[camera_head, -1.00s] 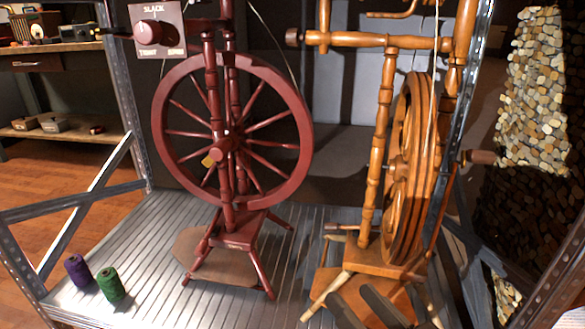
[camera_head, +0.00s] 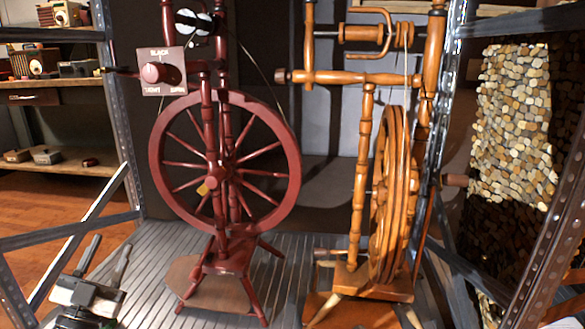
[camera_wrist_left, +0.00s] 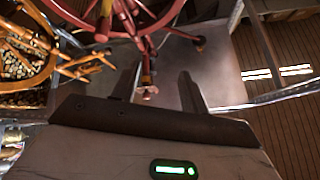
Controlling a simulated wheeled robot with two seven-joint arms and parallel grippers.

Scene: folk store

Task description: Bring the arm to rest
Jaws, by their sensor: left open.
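My left gripper (camera_head: 106,252) is at the lower left of the head view, its two grey fingers apart and pointing up the picture. In the left wrist view the fingers (camera_wrist_left: 158,84) stand apart with nothing held between them. A foot of the red spinning wheel (camera_wrist_left: 150,90) shows beyond the gap; I cannot tell how far. In the head view the red spinning wheel (camera_head: 277,132) stands upright to the right of the gripper, apart from it. My right gripper is not in view.
An orange wooden spinning wheel (camera_head: 366,150) stands right of the red one on the ribbed metal shelf (camera_head: 150,245). Metal posts (camera_head: 110,110) frame the shelf. A rack with small boxes (camera_head: 48,158) is at the left. A stone-patterned panel (camera_head: 515,125) is at the right.

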